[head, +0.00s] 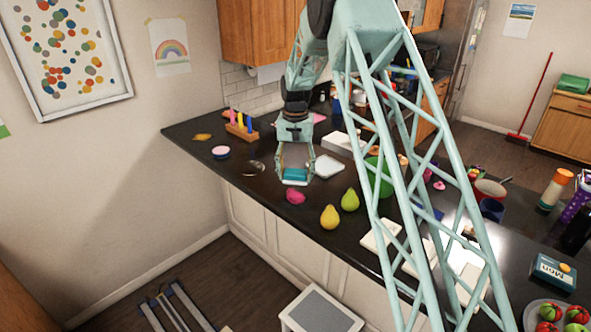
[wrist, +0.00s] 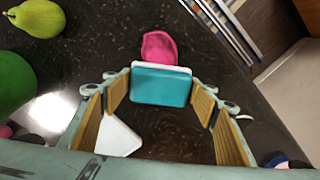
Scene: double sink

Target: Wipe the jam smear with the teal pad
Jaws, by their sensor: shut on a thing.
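My gripper (head: 296,177) is low over the dark counter, its fingers on either side of the teal pad (head: 295,173). The teal pad (wrist: 160,87) has a white layer along its far edge in the wrist view. A magenta lump or patch (wrist: 158,47) lies just beyond the pad; in the head view it (head: 295,197) is in front of the gripper. Faint brownish marks (wrist: 185,137) show on the counter between the fingers; I cannot tell if these are the jam smear. Whether the pad touches the counter is unclear.
A yellow pear (head: 330,217) and a green pear (head: 350,200) stand to the right near the counter's front edge.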

